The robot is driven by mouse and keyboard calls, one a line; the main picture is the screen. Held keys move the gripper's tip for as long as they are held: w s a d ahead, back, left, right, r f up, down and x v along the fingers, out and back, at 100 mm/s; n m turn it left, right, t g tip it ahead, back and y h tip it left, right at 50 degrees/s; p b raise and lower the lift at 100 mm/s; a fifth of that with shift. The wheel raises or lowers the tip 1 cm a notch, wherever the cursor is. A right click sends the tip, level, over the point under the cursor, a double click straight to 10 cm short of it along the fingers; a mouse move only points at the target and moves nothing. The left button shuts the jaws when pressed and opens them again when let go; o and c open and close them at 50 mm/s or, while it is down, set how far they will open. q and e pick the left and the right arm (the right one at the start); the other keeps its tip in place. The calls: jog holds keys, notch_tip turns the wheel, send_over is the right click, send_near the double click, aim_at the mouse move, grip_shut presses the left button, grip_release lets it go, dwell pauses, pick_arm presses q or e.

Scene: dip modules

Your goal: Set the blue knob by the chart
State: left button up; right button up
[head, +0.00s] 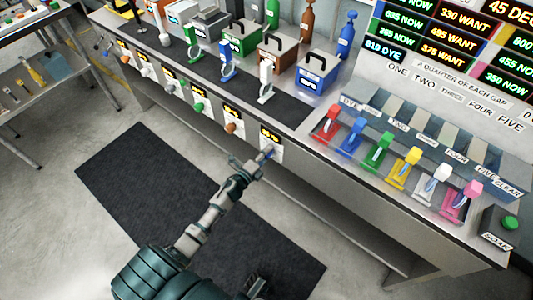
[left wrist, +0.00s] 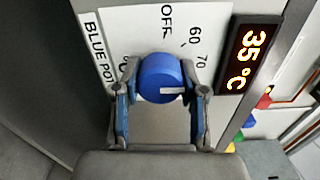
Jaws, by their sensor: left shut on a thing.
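The blue knob (left wrist: 155,72) is on a white dial plate marked OFF, 60 and 70 beside a BLUE POT label (left wrist: 97,50). Its white mark lies toward the right in the left wrist view. My left gripper (left wrist: 160,90) is shut on the knob, one finger on each side. In the head view my left gripper (head: 262,160) reaches the last knob plate on the bench front, and the knob is mostly hidden. A dark part at the bottom edge may be my right gripper (head: 256,287).
A display (left wrist: 248,53) beside the dial reads 35 °C. Other knobs line the bench front (head: 200,108). Pots, including a blue one (head: 316,73), stand above. Coloured levers (head: 378,152) and a green SOAK button (head: 509,222) are at right. A dark mat (head: 150,180) covers the floor.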

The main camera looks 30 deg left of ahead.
pick_arm(q)
jog(key=shift+s+d+f, duration=0.1)
jog(key=shift+d+f, duration=0.15)
jog(key=shift+f, duration=0.1)
jog(key=o, duration=0.9)
jog(key=shift+o, duration=1.2)
jog(key=shift+r, duration=0.1)
jog(key=s+a, duration=0.1)
jog(key=s, duration=1)
jog(key=shift+s, duration=0.4)
